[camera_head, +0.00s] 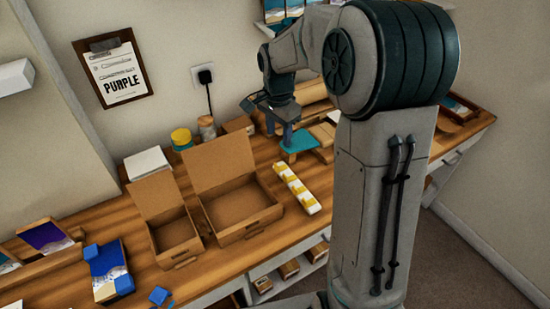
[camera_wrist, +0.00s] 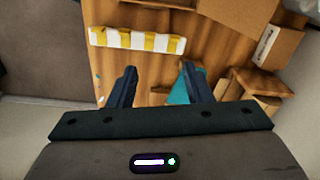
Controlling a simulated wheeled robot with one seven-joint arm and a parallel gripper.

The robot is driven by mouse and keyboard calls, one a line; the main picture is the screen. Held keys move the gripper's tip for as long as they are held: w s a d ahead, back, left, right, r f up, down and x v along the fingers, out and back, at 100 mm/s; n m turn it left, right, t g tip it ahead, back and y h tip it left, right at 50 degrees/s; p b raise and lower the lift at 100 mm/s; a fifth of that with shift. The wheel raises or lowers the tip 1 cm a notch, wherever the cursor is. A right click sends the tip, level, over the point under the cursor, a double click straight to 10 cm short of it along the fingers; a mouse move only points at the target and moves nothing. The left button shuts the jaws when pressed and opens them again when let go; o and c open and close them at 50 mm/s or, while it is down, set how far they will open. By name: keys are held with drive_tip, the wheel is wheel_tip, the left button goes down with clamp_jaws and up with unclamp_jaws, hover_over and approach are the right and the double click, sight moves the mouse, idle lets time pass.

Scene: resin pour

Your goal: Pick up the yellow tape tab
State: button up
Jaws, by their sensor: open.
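A white strip with several yellow tabs (camera_head: 297,188) lies on the wooden bench, right of the larger open cardboard box. It also shows in the wrist view (camera_wrist: 137,40), ahead of my fingertips and reaching to their left. The yellow parts alternate with white along it; I cannot tell where one tab can be lifted. My gripper (camera_head: 281,127) is above the bench by a teal item (camera_head: 299,142), behind the strip. The teal item (camera_wrist: 178,97) lies partly hidden beneath the right finger.
Two open cardboard boxes (camera_head: 236,201) (camera_head: 173,238) stand left of the strip. A white block (camera_head: 147,162), a yellow-topped jar (camera_head: 181,138) and a small wooden block (camera_head: 238,125) stand toward the wall. A blue-and-white panel (camera_head: 109,272) lies at the left.

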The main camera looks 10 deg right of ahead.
drive_tip(key=w+f+m, duration=0.2)
drive_tip(key=w+f, duration=0.1)
drive_tip(key=w, duration=0.1)
drive_tip(key=p, duration=0.1)
hover_over(276, 165)
drive_tip(key=shift+m, duration=0.3)
wheel_tip(276, 165, down, 9)
drive_tip(key=shift+f+p, duration=1.1)
drive_tip(key=shift+f, duration=1.5)
drive_tip(key=c, duration=0.9)
